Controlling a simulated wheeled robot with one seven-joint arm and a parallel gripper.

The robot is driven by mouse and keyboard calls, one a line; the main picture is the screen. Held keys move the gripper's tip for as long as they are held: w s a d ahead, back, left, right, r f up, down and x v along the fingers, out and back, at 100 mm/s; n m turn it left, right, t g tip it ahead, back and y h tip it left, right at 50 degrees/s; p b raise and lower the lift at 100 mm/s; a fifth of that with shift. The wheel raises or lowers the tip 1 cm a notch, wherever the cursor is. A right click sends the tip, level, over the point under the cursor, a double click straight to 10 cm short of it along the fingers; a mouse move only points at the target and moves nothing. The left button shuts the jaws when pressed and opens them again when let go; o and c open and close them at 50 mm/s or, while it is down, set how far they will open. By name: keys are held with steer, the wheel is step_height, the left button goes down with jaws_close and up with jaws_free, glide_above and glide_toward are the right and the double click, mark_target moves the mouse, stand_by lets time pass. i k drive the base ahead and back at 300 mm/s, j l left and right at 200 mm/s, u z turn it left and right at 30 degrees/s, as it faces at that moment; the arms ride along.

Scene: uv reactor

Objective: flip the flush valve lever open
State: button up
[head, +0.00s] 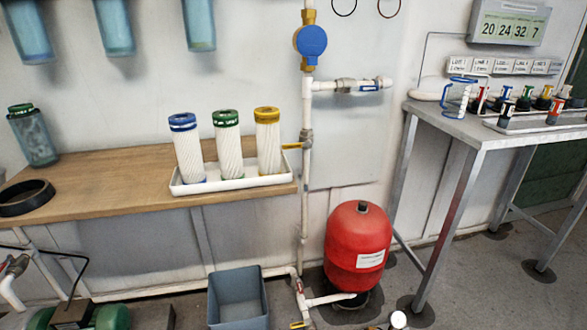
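Several valve levers show along the white vertical pipe (306,200), and I cannot tell which is the flush valve's. A blue lever (370,87) lies along the short side branch near the top. A yellow lever (292,146) sticks out level to the left at mid height. A small red lever (299,284) sits low on the pipe, and another yellow lever (299,324) shows at the bottom edge. My gripper is not in view.
A red tank (358,250) stands right of the lower pipe, and a grey bin (237,298) stands left. A wooden bench (110,190) holds a white tray (235,180) with three filters. A metal table (470,128) with bottles is at right.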

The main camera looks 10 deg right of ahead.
mark_target(295, 146)
steer(key=i, duration=1.55)
